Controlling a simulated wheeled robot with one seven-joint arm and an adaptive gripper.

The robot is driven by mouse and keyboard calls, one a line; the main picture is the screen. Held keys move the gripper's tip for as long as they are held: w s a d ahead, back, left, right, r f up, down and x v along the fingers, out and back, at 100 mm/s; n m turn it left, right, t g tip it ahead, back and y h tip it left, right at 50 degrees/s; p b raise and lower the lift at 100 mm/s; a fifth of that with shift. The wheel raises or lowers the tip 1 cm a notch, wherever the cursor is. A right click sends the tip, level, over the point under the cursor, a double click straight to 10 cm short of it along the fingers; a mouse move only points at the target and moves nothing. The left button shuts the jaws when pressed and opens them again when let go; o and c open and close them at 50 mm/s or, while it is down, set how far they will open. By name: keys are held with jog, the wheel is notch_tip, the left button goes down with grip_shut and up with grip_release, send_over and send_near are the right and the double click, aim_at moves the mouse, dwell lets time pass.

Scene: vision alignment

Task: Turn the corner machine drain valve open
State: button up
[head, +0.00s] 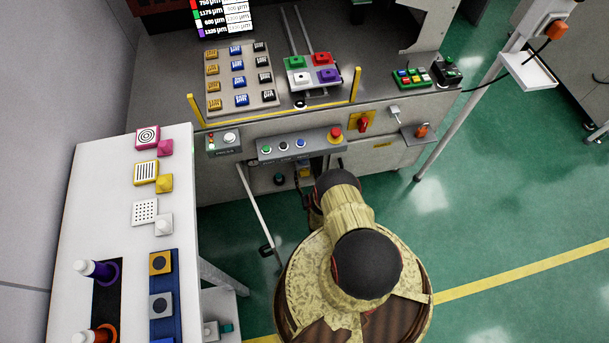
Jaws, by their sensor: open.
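The grey machine (230,178) stands in the corner behind the white table. Low on its front, under the button panel, are a small dark teal round fitting (279,179) and a small yellow part (304,171). I cannot tell which of these, if either, is the drain valve, or how its handle is turned. My arm reaches toward this low front area. My gripper (301,186) shows only as small dark parts beside the yellow part, partly hidden by my arm. Its fingers are too small to make out, and contact cannot be told.
A button panel (300,146) with a red stop knob juts out above. A red switch (363,124) sits on a yellow plate to the right. A thin slanted rod (258,207) stands left of my arm. The white table (110,215) bounds the left; green floor (480,225) is free at right.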

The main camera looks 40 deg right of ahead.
jog(key=shift+c, duration=1.1)
jog(key=c, duration=1)
jog(key=shift+o, duration=0.2)
jog(key=shift+m, duration=0.3)
jog(key=m, duration=0.6)
jog(key=shift+s+d, duration=0.15)
jog(key=m, duration=0.5)
jog(key=shift+d+f, duration=0.1)
jog(key=shift+f, duration=0.05)
jog(key=shift+f+m, duration=0.1)
jog(key=shift+m, duration=1.5)
